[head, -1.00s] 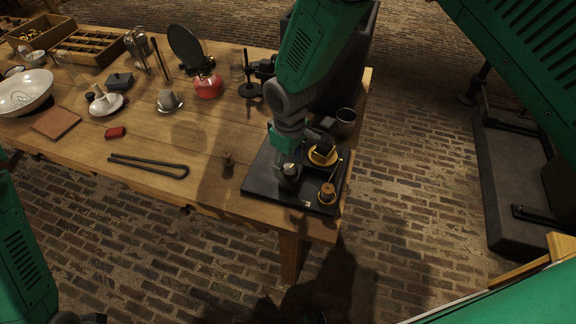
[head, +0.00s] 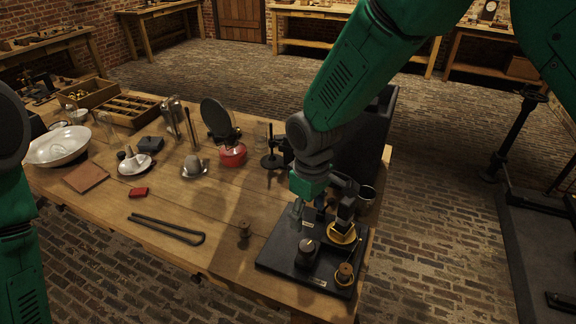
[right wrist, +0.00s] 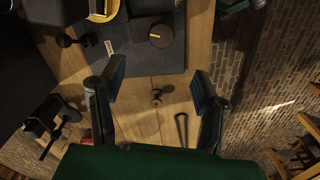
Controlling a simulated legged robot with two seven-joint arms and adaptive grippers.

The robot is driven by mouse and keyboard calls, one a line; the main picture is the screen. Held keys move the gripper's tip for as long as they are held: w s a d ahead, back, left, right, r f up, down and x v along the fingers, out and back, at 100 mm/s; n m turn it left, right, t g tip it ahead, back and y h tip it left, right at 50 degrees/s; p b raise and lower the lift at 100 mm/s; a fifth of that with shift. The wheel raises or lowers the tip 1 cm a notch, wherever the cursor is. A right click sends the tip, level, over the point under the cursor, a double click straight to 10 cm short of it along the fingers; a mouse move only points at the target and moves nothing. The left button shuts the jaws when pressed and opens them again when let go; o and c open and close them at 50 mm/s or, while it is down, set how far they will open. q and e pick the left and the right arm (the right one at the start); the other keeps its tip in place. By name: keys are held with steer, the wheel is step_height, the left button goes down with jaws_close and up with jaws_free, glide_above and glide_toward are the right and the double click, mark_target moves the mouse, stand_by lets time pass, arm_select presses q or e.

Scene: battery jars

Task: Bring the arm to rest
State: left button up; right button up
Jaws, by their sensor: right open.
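My right gripper (head: 321,211) is open over the black board (head: 271,262) at the near right end of the wooden table. The board carries a dark round knob (head: 307,252), a yellow-ringed part (head: 342,234) and a brass-coloured post (head: 344,274). The knob also shows in the right wrist view (right wrist: 161,36), beyond the fingers. My left arm shows at the left edge of the head view, but its gripper is out of view.
A small wooden spool (head: 244,229) and a black U-shaped rod (head: 168,228) lie left of the board. A dark cup (head: 366,195) and a stand (head: 271,158) are behind it. A red burner (head: 232,155) and a white bowl (head: 58,147) stand farther left.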

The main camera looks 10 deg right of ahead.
steer(key=shift+f, duration=0.1)
steer(key=s+d+f+m, duration=0.1)
steer(key=s+d+f, duration=0.1)
steer(key=s+f, duration=0.2)
steer(key=s+d+f+m, duration=0.2)
steer(key=s+d+f, duration=0.1)
steer(key=s+f, duration=0.2)
steer(key=s+d+f+m+y, duration=0.1)
steer(key=s+d+f, duration=0.2)
steer(key=s+f, duration=0.2)
steer(key=shift+s+f, duration=0.15)
steer(key=shift+s, duration=0.65)
steer(key=s+d+f+m, duration=0.15)
steer(key=s+d, duration=0.25)
steer(key=s, duration=0.4)
steer(key=s+d+f+m, duration=0.1)
steer(key=s+d+m, duration=0.25)
steer(key=s, duration=0.35)
step_height(320, 180, down, 11)
steer(key=w+n+h+b, duration=0.1)
steer(key=w+n+b, duration=0.1)
steer(key=b, duration=1)
steer(key=shift+a+f+t, duration=0.2)
steer(key=shift+a+t, duration=0.1)
steer(key=shift+a, duration=0.1)
steer(key=shift+w, duration=0.1)
